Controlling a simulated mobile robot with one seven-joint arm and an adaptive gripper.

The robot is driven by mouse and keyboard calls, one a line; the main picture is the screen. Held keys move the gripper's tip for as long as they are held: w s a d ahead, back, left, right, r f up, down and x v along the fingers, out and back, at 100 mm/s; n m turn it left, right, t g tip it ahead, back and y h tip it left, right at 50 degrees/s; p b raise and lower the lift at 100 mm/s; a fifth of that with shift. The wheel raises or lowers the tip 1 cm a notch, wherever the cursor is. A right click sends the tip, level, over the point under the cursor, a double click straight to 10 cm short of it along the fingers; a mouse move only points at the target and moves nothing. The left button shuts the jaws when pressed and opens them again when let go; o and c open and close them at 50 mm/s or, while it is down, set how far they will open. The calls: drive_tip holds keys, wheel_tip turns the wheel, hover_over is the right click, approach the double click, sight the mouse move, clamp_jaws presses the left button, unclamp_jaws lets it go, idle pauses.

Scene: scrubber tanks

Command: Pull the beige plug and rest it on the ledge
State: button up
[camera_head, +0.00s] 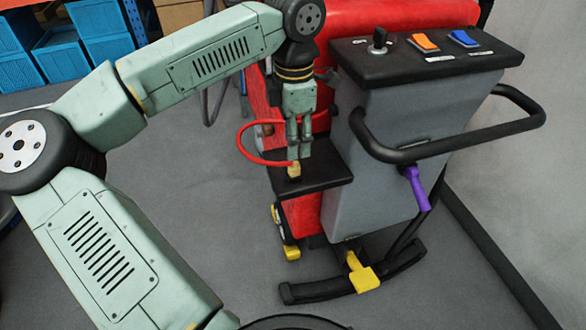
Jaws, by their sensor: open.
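The beige plug (294,170) is a small block at the left front part of the black ledge (325,177) on the red and grey scrubber. It appears to rest on the ledge. A red cord (241,142) loops out to the left from the machine and back to the plug. My gripper (300,154) points down just above and behind the plug, with its fingers open. The fingertips overlap the plug's top edge in the picture, so I cannot tell whether they touch it. The socket is not clearly visible.
The grey scrubber console (405,150) rises right of the ledge, with a black handlebar (455,150) and a purple lever (417,188). A black panel with orange and blue switches tops it. A yellow pedal (363,278) is below. Blue bins (65,55) stand far left.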

sight(294, 165)
wheel_tip(294, 165, down, 9)
drive_tip(key=b, duration=0.6)
drive_tip(key=shift+r, duration=0.15)
drive_tip(key=shift+b, duration=0.4)
idle(0.9)
clamp_jaws()
idle(0.4)
drive_tip(key=o, duration=0.6)
unclamp_jaws()
